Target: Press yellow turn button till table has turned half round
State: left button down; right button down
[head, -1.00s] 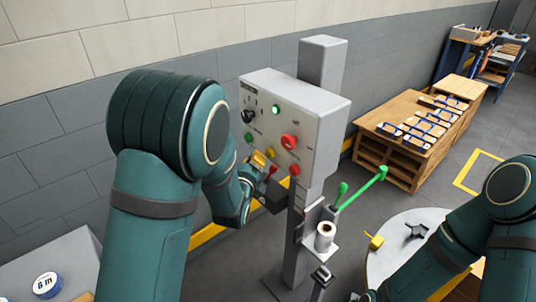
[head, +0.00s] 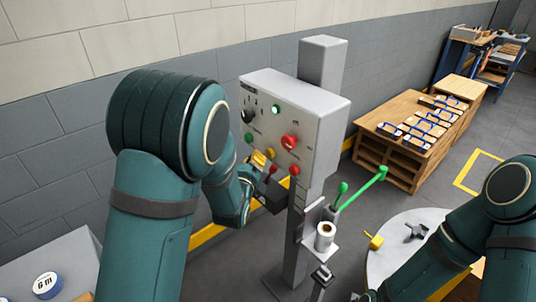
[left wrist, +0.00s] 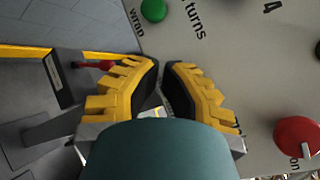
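The grey control box (head: 325,107) on its post carries the yellow turn button (head: 270,153), between a green button (head: 249,138) and a red button (head: 294,169). My left gripper (head: 261,160) is at the box's lower face, right by the yellow button. In the left wrist view, its yellow fingers (left wrist: 161,68) have tips almost together over the panel, with nothing visibly held. They hide the yellow button there, so I cannot tell whether they touch it. The round pale turntable (head: 385,262) is at lower right, partly behind my right arm. My right gripper is out of view.
A red mushroom knob (head: 289,141), a black knob (head: 248,116) and a lit green lamp (head: 276,109) are on the panel. Green levers (head: 360,188) and a white roll (head: 325,234) stand below. A wooden pallet table (head: 400,165) holds several boxes at the back right.

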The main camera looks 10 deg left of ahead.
pick_arm(q)
jog(key=shift+w+d, duration=0.25)
jog(key=shift+w, duration=0.1)
